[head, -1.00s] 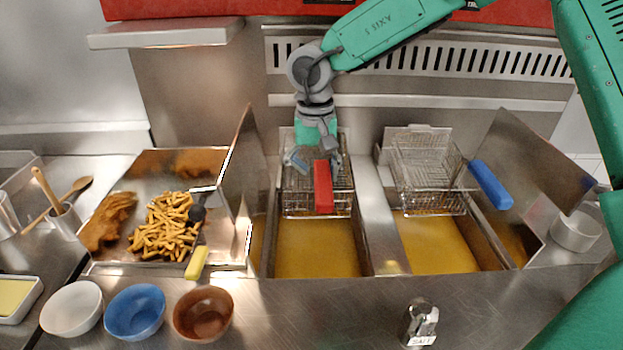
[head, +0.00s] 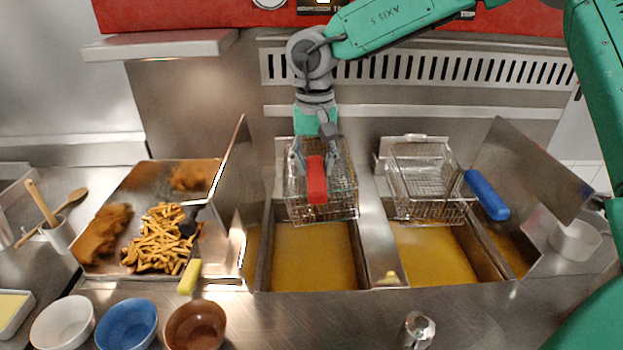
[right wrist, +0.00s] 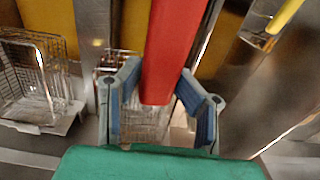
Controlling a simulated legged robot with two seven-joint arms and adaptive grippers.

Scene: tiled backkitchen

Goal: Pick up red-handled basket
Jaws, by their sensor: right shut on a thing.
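The red-handled basket (head: 346,196) is a wire basket above the left fryer vat, at its back end. Its red handle (head: 316,180) points toward the front. My right gripper (head: 314,160) comes down from above and is shut on the red handle. In the right wrist view the red handle (right wrist: 174,50) runs between the two blue-padded fingers (right wrist: 160,108). Part of the basket is hidden behind the handle and gripper. My left gripper is in neither view.
A blue-handled basket (head: 424,180) hangs at the back of the right vat. Upright metal panels (head: 228,200) flank the vats. A tray with fries (head: 162,238) is at left, with bowls (head: 127,324) in front. A salt shaker (head: 417,330) stands on the front counter.

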